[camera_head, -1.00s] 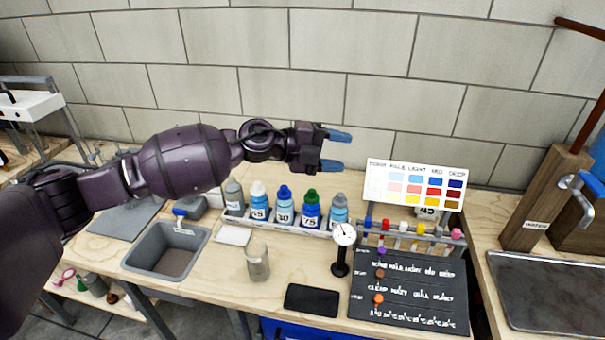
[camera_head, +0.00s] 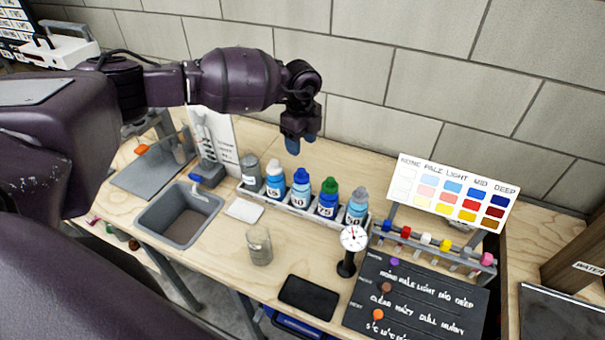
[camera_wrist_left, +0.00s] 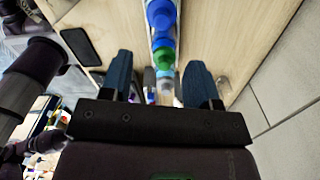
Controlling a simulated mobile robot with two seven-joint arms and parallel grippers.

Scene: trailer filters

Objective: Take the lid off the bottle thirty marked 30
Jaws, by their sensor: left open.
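The bottle marked 30 (camera_head: 300,193) stands upright in a pale rack (camera_head: 281,208) in the head view, light blue with a dark blue lid (camera_head: 301,174) on it. My left gripper (camera_head: 293,148) points down, above and behind the rack near this bottle, and touches nothing. In the left wrist view its two blue fingers (camera_wrist_left: 158,82) are wide apart with nothing gripped. A blue lid (camera_wrist_left: 160,14) shows there at the top edge, beyond the fingertips. My right gripper is not in view.
In the rack, a grey bottle (camera_head: 250,170) and a white-lidded one (camera_head: 274,185) stand left; a green-lidded bottle (camera_head: 328,200) and a grey-lidded one (camera_head: 357,208) stand right. A gauge (camera_head: 353,239) stands front right. The wall is close behind.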

